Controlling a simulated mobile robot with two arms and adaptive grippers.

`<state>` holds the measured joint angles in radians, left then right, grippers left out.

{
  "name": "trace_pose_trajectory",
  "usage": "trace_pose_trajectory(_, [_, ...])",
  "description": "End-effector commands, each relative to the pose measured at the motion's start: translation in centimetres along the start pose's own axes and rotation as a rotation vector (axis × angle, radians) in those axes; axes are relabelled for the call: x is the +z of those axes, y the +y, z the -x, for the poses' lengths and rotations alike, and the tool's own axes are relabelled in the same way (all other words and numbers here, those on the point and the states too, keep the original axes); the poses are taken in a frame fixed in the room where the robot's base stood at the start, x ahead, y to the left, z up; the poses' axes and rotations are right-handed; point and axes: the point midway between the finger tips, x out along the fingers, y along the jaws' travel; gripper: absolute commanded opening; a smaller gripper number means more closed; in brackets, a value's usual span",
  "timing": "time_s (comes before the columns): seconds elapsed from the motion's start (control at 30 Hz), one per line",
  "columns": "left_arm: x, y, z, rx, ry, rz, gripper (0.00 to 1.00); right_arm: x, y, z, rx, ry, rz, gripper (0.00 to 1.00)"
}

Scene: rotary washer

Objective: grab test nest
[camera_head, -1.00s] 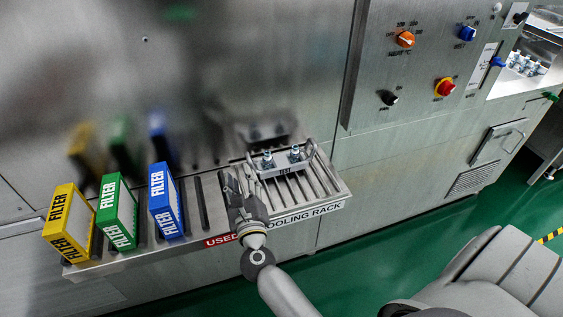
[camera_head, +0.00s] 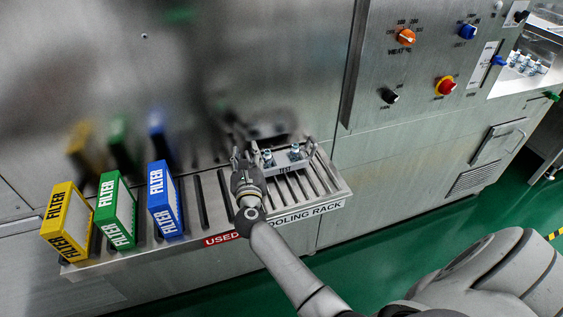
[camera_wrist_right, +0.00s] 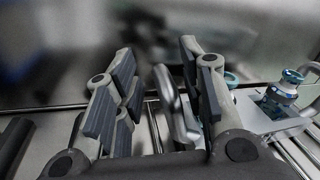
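The test nest (camera_head: 287,163) is a grey metal holder with a TEST label and two blue-capped vials, resting on the cooling rack (camera_head: 325,193). A handle rises at its right end; its left end is partly hidden by my right gripper (camera_head: 244,158). In the right wrist view the gripper (camera_wrist_right: 155,75) is open, and a thin metal handle (camera_wrist_right: 172,105) shows between its fingers, nearer the right finger. I cannot tell whether they touch. The nest's plate and vials show at right in that view (camera_wrist_right: 270,115). My left gripper is not in view.
Yellow (camera_head: 66,222), green (camera_head: 115,212) and blue (camera_head: 164,200) filters stand on the shelf left of the gripper. The steel washer wall rises close behind the rack. A control panel with knobs (camera_head: 445,87) is at upper right. Open green floor lies in front.

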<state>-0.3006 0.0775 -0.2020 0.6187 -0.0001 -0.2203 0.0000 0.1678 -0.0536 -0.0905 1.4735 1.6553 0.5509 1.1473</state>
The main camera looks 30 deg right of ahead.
Motion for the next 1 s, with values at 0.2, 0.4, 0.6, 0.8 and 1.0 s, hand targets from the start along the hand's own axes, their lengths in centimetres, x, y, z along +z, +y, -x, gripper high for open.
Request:
trace_pose_trajectory(0.2, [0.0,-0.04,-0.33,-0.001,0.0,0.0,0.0,-0.02,0.0,-1.39,0.0,0.0,0.0,0.37])
trace_pose_trajectory(0.4, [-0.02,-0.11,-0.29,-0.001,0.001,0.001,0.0,0.0,0.0,-1.36,0.0,0.0,0.0,0.35])
trace_pose_trajectory(0.6, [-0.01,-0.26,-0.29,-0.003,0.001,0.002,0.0,0.01,0.01,-1.34,0.001,0.0,0.0,0.09])
trace_pose_trajectory(0.8, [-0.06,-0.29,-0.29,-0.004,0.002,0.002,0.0,-0.02,0.04,-1.33,0.001,0.001,0.0,0.0])
trace_pose_trajectory(1.0, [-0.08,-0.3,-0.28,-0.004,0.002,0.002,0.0,0.05,0.03,-1.34,0.001,-0.001,0.001,0.0])
